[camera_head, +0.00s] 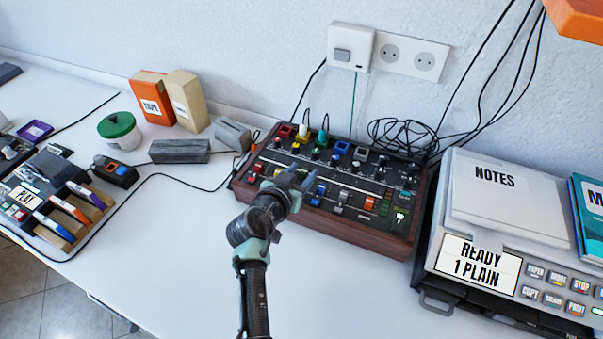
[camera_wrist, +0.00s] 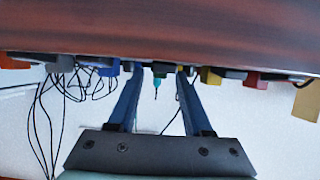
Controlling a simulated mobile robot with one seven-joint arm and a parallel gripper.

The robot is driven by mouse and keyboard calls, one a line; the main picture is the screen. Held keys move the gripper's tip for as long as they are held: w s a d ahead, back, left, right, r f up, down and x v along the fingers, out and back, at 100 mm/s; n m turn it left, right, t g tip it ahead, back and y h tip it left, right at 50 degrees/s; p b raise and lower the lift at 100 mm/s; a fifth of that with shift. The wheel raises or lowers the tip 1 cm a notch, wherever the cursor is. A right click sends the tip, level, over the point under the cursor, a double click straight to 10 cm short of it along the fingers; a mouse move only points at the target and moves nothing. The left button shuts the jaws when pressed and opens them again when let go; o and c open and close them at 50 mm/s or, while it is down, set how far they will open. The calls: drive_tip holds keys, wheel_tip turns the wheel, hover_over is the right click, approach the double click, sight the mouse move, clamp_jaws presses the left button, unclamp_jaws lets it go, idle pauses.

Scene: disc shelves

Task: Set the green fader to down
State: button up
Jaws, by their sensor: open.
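The mixer (camera_head: 352,231) is a dark panel in a reddish-brown wooden case, with coloured knobs and faders on its sloped top. Its wooden side fills the top of the wrist view (camera_wrist: 160,38). My gripper (camera_head: 294,178) is over the front left part of the panel, and its jaws are open and empty. In the wrist view the two blue fingers (camera_wrist: 158,78) stand apart, with a teal plug (camera_wrist: 157,82) showing between them in the background. I cannot pick out the green fader for certain; my gripper covers part of the fader row. Blue, white and orange fader caps (camera_head: 370,203) show right of it.
A grey printer (camera_head: 470,262) with a NOTES stack stands close on the right. Cables and plugs (camera_head: 322,136) rise behind the panel. A grey block (camera_head: 180,151), boxes (camera_head: 152,98) and a green-lidded jar (camera_head: 117,126) stand left. The white table in front is clear.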

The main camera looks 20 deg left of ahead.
drive_tip(key=shift+w, duration=0.1)
clamp_jaws()
idle(1.4)
